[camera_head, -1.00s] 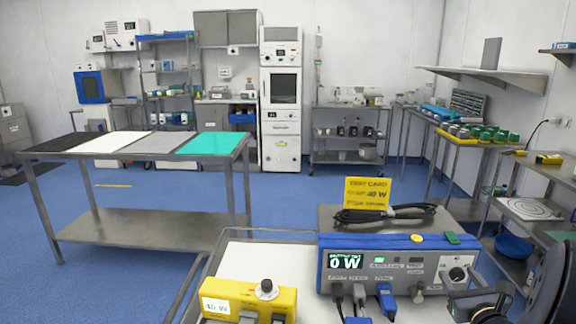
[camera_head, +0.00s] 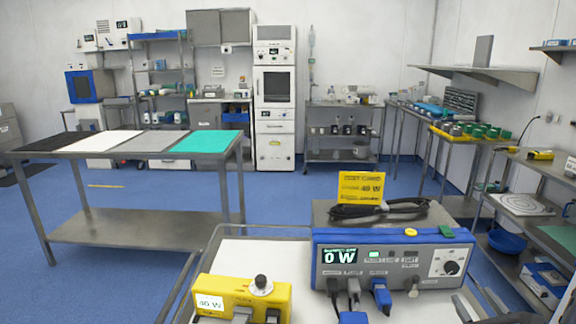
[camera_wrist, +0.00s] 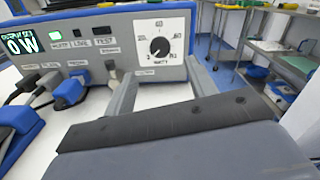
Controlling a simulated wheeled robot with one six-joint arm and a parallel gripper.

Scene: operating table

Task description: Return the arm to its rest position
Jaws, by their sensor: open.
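My gripper (camera_wrist: 163,72) shows in the wrist view as two grey fingers standing apart in front of the blue-and-grey generator (camera_wrist: 95,25). It looks open, with nothing between the fingers. The generator's dial (camera_wrist: 159,46) is just beyond them, and I see no contact with it. In the head view, only grey parts of my arm show at the bottom right edge, below the generator (camera_head: 330,283). The generator's display (camera_head: 341,256) reads 0 W.
A yellow meter (camera_head: 225,296) reading about 40 W and the generator share a white-topped cart (camera_head: 250,262). Cables plug into the generator's front. A yellow card (camera_head: 361,187) stands behind. A steel table (camera_head: 140,232) is at left, shelves at right, with open blue floor between.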

